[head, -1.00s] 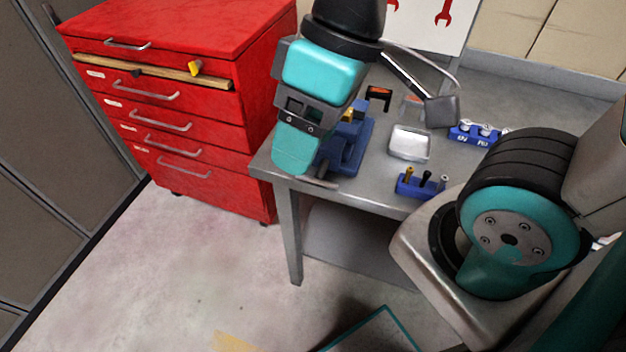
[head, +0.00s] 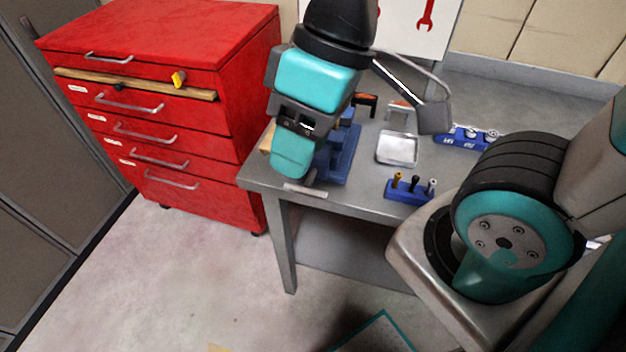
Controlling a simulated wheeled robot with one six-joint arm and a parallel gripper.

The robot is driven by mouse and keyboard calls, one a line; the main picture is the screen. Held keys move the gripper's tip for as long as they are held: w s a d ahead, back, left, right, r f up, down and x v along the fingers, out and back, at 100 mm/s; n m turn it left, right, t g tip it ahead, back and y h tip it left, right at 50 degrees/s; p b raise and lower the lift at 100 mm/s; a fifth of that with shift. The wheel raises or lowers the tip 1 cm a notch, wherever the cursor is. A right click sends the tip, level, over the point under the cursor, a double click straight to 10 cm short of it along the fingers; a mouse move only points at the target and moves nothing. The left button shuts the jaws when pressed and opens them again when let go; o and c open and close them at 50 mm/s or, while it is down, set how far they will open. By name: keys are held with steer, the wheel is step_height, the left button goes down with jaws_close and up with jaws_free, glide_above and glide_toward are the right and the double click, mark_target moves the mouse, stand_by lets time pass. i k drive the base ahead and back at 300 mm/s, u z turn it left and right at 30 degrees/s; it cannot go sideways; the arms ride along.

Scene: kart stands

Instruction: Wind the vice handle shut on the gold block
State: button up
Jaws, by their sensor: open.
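The blue vice (head: 340,150) stands at the bench's front left corner, partly hidden behind my arm. A pale bar (head: 305,190), which looks like the vice handle, lies low by the bench's front edge, just below my gripper. My gripper (head: 293,160), teal and grey, hangs over the front of the vice. It is open, though its fingertips are hard to make out and I cannot tell whether it touches the handle. The gold block is not visible now; my arm covers the vice jaws.
A silver tray (head: 398,149), a blue holder with several pegs (head: 408,192) and another blue rack (head: 470,139) stand right of the vice. A lamp-like grey head (head: 433,116) is above them. A red drawer cabinet (head: 160,110) stands left, with floor in front.

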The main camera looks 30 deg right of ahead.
mark_target(306, 189)
steer(key=z, duration=3.15)
steer(key=k, duration=2.95)
steer(key=u, duration=2.05)
steer(key=i, duration=0.5)
steer(key=z, duration=0.1)
